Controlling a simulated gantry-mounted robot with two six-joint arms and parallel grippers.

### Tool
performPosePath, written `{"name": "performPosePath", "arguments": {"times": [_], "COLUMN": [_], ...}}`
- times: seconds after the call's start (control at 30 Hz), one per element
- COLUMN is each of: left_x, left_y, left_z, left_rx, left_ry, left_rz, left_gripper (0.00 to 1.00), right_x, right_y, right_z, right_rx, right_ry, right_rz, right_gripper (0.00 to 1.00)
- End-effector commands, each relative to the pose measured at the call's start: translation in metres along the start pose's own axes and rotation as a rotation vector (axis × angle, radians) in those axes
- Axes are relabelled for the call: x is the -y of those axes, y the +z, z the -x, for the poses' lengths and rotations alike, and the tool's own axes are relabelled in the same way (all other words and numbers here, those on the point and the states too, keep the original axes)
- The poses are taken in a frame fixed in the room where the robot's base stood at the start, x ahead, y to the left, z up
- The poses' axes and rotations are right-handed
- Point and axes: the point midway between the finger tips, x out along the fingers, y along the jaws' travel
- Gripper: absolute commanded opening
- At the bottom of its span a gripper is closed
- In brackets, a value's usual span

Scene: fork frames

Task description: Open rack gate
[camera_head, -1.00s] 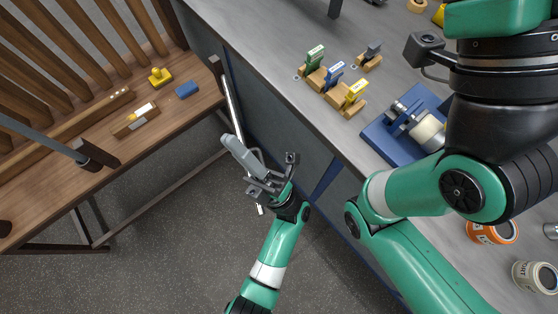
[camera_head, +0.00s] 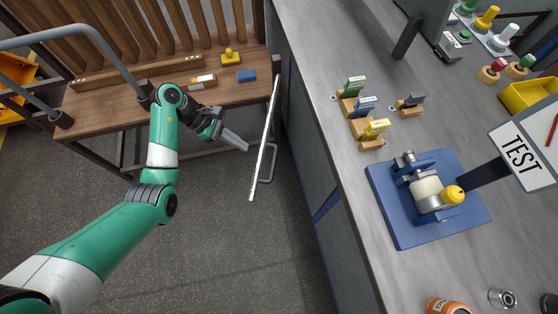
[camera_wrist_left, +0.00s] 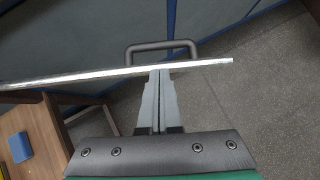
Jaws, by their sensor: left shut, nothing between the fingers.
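The rack gate (camera_head: 264,140) shows nearly edge-on as a thin pale bar between the slatted wooden bench and the grey counter. Its far end is by a dark post at the bench's right end, and its near end hangs over the floor. A grey loop handle (camera_head: 272,165) is on its right side. My left gripper (camera_head: 247,149) is shut and empty, on the gate's left side. In the left wrist view the fingertips (camera_wrist_left: 159,72) are at the gate's edge (camera_wrist_left: 80,79), with the handle (camera_wrist_left: 160,46) beyond it. I cannot tell whether they touch. My right gripper is not in view.
The wooden bench (camera_head: 120,100) carries a yellow piece (camera_head: 230,57) and a blue block (camera_head: 246,76). The counter (camera_head: 330,150) on the right holds coloured tagged pieces and a blue fixture (camera_head: 440,225). Dark floor below the gate is clear.

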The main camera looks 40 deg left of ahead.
Motion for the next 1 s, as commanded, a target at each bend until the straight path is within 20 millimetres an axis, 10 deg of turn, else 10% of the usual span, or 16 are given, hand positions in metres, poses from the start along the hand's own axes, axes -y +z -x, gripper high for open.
{"name": "performPosePath", "arguments": {"times": [0.27, 0.7, 1.0], "left_x": [0.000, 0.000, 0.000], "left_y": [-0.004, -0.005, -0.003], "left_z": [-0.014, -0.092, -0.101], "left_rx": [-0.009, -0.008, -0.007], "left_ry": [0.001, 0.001, 0.002], "left_rz": [0.001, 0.001, 0.002], "left_gripper": [0.00, 0.00, 0.00], "right_x": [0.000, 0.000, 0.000], "right_y": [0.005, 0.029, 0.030], "right_z": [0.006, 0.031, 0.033], "right_rx": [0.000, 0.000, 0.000], "right_ry": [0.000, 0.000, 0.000], "right_rz": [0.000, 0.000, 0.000], "right_gripper": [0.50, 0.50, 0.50]}}
